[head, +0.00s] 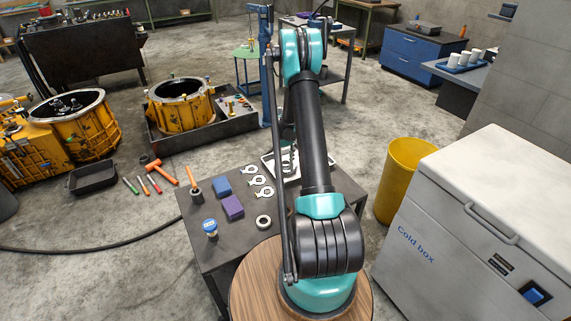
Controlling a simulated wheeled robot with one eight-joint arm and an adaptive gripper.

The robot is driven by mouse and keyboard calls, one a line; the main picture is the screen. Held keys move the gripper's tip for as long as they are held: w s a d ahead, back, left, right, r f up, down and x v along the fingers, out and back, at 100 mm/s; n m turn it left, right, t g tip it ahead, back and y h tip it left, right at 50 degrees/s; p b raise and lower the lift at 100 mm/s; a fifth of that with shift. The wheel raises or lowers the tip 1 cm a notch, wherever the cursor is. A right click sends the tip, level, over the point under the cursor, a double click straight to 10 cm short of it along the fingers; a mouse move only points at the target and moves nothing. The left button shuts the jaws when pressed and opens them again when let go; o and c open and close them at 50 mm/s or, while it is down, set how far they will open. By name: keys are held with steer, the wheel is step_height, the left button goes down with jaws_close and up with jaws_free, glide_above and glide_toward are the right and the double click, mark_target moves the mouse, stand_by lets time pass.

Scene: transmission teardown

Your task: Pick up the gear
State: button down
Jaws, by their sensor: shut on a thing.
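My gripper is not clearly seen; my own upright arm hides most of the space behind it. I cannot make out the fingertips or anything between them. Grey metal parts (288,162) show just left of my arm at the white tray (267,158), partly covered; I cannot tell whether one is the gear. On the dark work table (230,252) lie several silver lugged parts (258,180) in a row and a pale metal ring (263,221). None of these is plainly a gear.
A blue block (222,188), a purple block (233,208), a blue-capped jar (210,228) and an orange-handled tool (191,176) are on the table. A yellow bin (405,175) and the cold box (485,235) stand right. Yellow housings (180,108) stand back left.

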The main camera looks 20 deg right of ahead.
step_height(320, 180, up, 18)
steer(key=shift+r, duration=0.25)
steer(key=shift+a, duration=0.1)
stand_by(0.5)
